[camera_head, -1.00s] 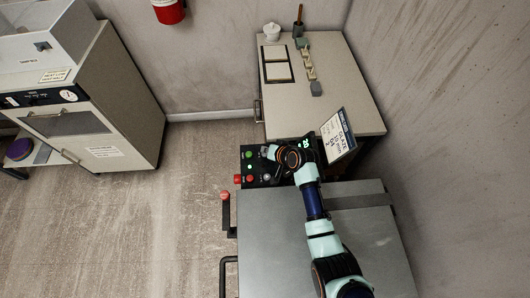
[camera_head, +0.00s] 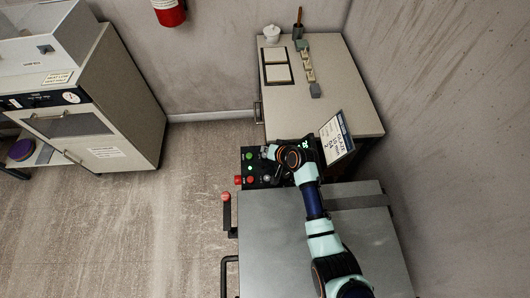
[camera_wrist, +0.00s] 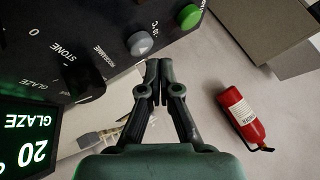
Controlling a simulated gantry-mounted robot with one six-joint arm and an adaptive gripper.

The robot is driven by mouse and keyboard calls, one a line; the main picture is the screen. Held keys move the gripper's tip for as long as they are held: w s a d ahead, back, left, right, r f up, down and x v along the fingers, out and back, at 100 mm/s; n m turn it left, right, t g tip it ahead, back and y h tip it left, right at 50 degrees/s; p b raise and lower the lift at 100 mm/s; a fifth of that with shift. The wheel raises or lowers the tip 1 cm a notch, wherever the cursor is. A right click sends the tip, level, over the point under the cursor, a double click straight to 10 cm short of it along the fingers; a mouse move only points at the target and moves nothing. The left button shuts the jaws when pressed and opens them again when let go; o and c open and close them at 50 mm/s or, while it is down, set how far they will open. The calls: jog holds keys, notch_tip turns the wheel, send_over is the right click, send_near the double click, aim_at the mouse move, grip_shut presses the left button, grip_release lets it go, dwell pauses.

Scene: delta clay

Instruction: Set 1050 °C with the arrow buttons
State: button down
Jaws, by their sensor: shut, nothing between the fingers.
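The dark control panel (camera_head: 257,165) stands at the front of the kiln, with green and red buttons at its left. In the wrist view the panel (camera_wrist: 90,30) shows a grey button (camera_wrist: 140,43) and a green button (camera_wrist: 188,17). A dial marking reads STONE and GLAZE. The lit green display (camera_wrist: 35,140) appears upside down and shows GLAZE and 20; the rest is cut off. My gripper (camera_wrist: 158,65) is shut and empty, its tips just below the grey button in the picture. I cannot tell whether they touch it. In the head view my arm hides part of the panel.
A card marked GLAZE (camera_head: 336,140) stands right of the panel. A table (camera_head: 345,110) with tiles and small blocks is behind it. A fire extinguisher (camera_wrist: 240,118) shows in the wrist view. Open floor lies left.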

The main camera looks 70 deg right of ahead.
notch_tip(320, 180, up, 5)
jog(key=p, duration=0.5)
dwell(0.3)
dwell(1.6)
notch_tip(320, 180, up, 4)
jog(key=n+y+p, duration=0.1)
jog(key=n+p, duration=0.3)
jog(key=n, duration=1.5)
jog(key=shift+f+p, duration=0.15)
jog(key=shift+p, duration=0.2)
jog(key=shift+f, duration=0.1)
